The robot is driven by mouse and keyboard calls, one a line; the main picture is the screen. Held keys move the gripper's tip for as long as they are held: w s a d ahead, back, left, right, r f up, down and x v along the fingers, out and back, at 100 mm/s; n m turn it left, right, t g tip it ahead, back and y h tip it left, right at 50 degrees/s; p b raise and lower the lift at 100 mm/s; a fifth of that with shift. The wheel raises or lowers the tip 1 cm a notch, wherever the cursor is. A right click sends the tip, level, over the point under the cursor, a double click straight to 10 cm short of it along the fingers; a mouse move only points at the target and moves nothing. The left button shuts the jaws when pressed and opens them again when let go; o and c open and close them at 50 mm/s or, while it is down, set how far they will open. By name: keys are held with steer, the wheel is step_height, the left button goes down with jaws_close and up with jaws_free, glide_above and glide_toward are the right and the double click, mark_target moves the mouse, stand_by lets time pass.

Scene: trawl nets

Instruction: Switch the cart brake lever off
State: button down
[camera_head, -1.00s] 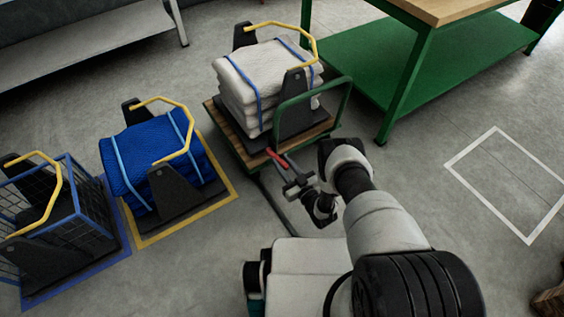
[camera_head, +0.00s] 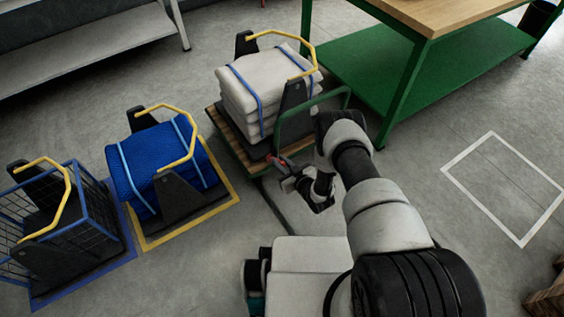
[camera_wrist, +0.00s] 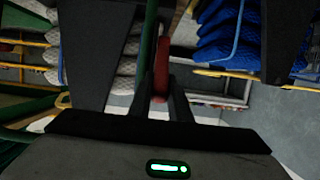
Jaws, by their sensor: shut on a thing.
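The cart (camera_head: 232,137) has a wooden deck and a green push handle and carries a stack of white folded nets (camera_head: 262,90). The red brake lever (camera_head: 272,159) is at the cart's near edge, partly covered by my gripper. My gripper (camera_head: 283,168) is at the lever in the head view. In the wrist view the red lever (camera_wrist: 162,65) stands between the two dark fingers of my gripper (camera_wrist: 160,88), which is shut on it.
A blue net bundle (camera_head: 160,165) sits in a yellow floor square left of the cart. A wire basket (camera_head: 75,215) stands further left. A green workbench (camera_head: 400,75) is close behind on the right. An empty white floor outline (camera_head: 470,165) lies at right.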

steer(key=shift+w+a+r+g+h+p, duration=0.25)
steer(key=shift+w+a+r+g+h, duration=0.3)
steer(key=shift+g, duration=0.3)
steer(key=shift+w+a+r+g+h+p, duration=0.3)
steer(key=shift+w+r+g+h, duration=0.35)
steer(key=shift+g, duration=0.2)
steer(key=shift+f, duration=0.1)
steer(key=c, duration=1.6)
jaws_free()
steer(key=shift+c, duration=0.2)
steer(key=p+v, duration=0.4)
steer(key=v, duration=1.3)
steer(key=shift+d, duration=0.15)
